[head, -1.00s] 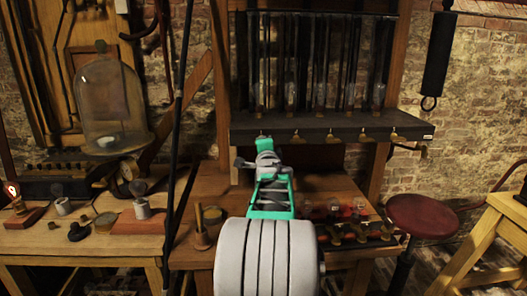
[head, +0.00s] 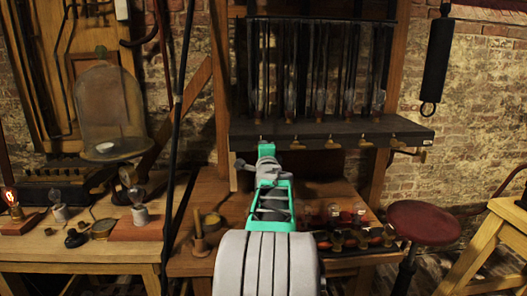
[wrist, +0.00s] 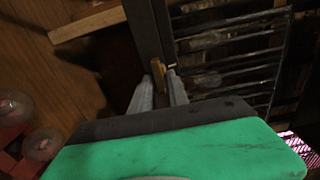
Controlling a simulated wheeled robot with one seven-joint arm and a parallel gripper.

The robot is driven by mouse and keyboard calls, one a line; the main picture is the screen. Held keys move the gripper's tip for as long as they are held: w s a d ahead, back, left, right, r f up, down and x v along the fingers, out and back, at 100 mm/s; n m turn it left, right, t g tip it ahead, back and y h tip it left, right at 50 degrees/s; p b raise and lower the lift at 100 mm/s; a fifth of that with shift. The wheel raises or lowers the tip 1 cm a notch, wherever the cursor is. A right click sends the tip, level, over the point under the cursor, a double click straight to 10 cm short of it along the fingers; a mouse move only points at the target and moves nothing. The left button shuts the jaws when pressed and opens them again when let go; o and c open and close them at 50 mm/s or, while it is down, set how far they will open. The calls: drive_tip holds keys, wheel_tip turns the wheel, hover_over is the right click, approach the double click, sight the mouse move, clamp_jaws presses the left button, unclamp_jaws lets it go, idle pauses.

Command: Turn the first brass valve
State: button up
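A row of brass valves runs along the front edge of the dark shelf (head: 330,130) in the head view. The leftmost valve is largely hidden behind my gripper (head: 264,143), which is at the shelf's left front. In the wrist view a brass valve (wrist: 158,74) sits between the tips of my gripper's two grey fingers (wrist: 160,82). The fingers are spread, one on each side of it, with a dark gap between them. I cannot tell whether either finger touches the valve. Other valves, such as the second (head: 296,143) and third (head: 332,142), hang to the right.
Tall glass jars (head: 320,70) stand on the shelf. Below it is a wooden bench (head: 215,190) with small bulbs and brass fittings (head: 350,238). A red stool (head: 424,222) is at the right.

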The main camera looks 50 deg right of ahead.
drive_tip(key=shift+o, duration=1)
drive_tip(key=v, duration=0.7)
drive_tip(key=shift+s+a+b, duration=0.25)
drive_tip(key=shift+a+b, duration=0.05)
drive_tip(key=shift+b, duration=0.15)
